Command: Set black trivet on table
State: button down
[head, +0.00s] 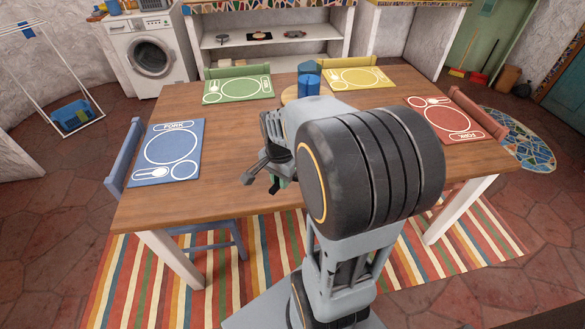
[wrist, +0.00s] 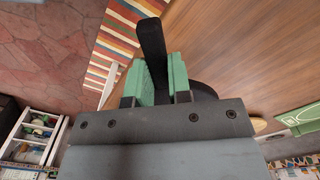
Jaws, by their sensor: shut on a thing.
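My gripper (wrist: 158,78) has green finger pads and is shut on the black trivet (wrist: 152,45). In the wrist view a narrow black part stands up between the pads, and a rounded black part shows behind the right pad. The wooden table (head: 240,130) fills the middle of the head view, and its top also shows in the wrist view (wrist: 235,45). In the head view my gripper (head: 277,184) is over the near half of the table, left of my wrist. The trivet is mostly hidden there by my arm. I cannot tell its height above the table.
Blue (head: 168,152), green (head: 238,89), yellow (head: 357,78) and red (head: 455,121) placemats lie around the table. A blue container (head: 308,82) stands on a round wooden board near the far middle. Chairs surround the table. The tabletop left of my gripper is bare.

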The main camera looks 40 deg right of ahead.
jog(key=w+d+f, duration=0.2)
jog(key=w, duration=0.1)
jog(key=shift+w+d, duration=0.25)
jog(key=shift+d, duration=0.15)
jog(key=w+d+f, duration=0.1)
jog(key=w+f, duration=0.1)
jog(key=f, duration=0.1)
jog(key=w+d+f, duration=0.1)
jog(key=shift+w+d+f, duration=0.25)
jog(key=shift+d+f, duration=0.1)
jog(key=shift+w+d+f, duration=0.25)
jog(key=shift+w+f, duration=0.05)
jog(key=shift+f, duration=0.15)
jog(key=shift+w+d+f, duration=0.2)
jog(key=shift+w+f, duration=0.05)
jog(key=shift+f, duration=0.15)
jog(key=shift+f+b, duration=0.3)
jog(key=shift+f, duration=1.15)
jog(key=shift+f, duration=0.1)
jog(key=shift+f, duration=0.1)
jog(key=c, duration=1.1)
grip_release()
jog(key=shift+o, duration=0.2)
